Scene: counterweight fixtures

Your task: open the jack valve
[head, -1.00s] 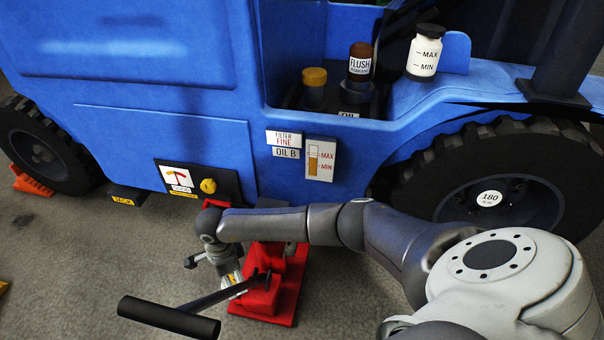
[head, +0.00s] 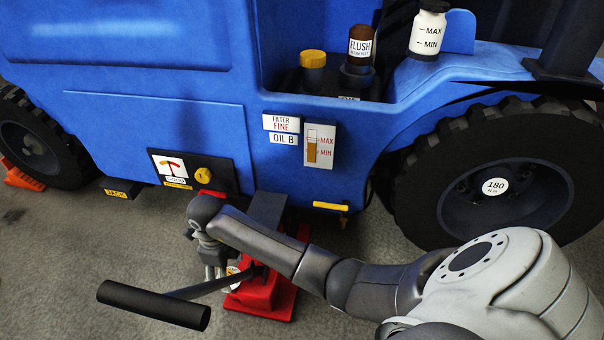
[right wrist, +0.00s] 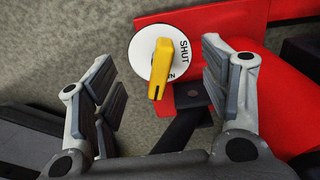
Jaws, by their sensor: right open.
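The red jack (head: 268,290) stands on the floor beside the blue vehicle, with a long black handle (head: 152,304) sticking out to the left. In the right wrist view the jack valve shows as a yellow lever (right wrist: 160,68) on a round white dial (right wrist: 141,52). The dial reads SHUT, and a second word is mostly covered by the lever. My right gripper (right wrist: 158,58) is open, its fingers apart on either side of the lever with visible gaps. In the head view my right gripper (head: 216,268) is beside the jack, and the lever is hidden or too small to tell.
The blue vehicle (head: 160,130) fills the back, with a gauge panel (head: 195,172) low on its side. A large wheel (head: 500,170) is at right. An orange chock (head: 22,175) sits far left. Bottles (head: 360,48) stand in the vehicle's recess. Grey floor is clear at left.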

